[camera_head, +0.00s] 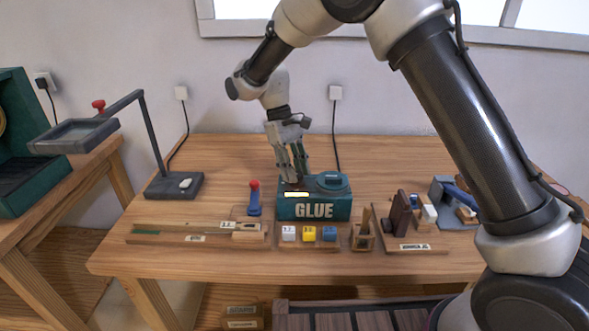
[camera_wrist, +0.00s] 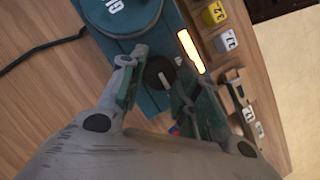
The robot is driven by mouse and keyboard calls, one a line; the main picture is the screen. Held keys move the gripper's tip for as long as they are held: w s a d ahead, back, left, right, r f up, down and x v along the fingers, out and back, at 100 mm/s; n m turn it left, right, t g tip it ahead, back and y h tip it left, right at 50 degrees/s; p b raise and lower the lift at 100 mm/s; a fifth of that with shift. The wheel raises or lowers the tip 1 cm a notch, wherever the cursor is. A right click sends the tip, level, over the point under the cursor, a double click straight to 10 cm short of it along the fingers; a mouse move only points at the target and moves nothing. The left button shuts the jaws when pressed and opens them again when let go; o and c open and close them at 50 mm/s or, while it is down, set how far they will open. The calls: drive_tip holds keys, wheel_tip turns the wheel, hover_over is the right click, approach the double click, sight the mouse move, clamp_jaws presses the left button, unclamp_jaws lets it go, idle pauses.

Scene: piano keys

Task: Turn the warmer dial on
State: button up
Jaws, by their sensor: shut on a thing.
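The glue warmer (camera_head: 340,209) is a teal box marked GLUE on the wooden bench, with a round teal lid (camera_head: 330,181) on its right. A long light (camera_head: 297,194) near its front edge glows yellow, and the glow (camera_wrist: 190,51) also shows in the wrist view. The warmer dial (camera_wrist: 157,70), a dark round knob with a pale mark, sits on the box top beside the lid. My gripper (camera_head: 294,178) points down over the box's left part. In the wrist view its fingers (camera_wrist: 158,77) are shut on the dial, one on each side. The head view hides the dial.
White, yellow and blue numbered blocks (camera_head: 309,234) stand in front of the warmer. A red-topped peg (camera_head: 254,198) and a long wooden jig (camera_head: 195,236) are to its left. A lamp stand (camera_head: 174,185) is further left. The back bench is mostly clear.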

idle(0.4)
drive_tip(key=o, duration=1)
drive_tip(key=v, duration=1.2)
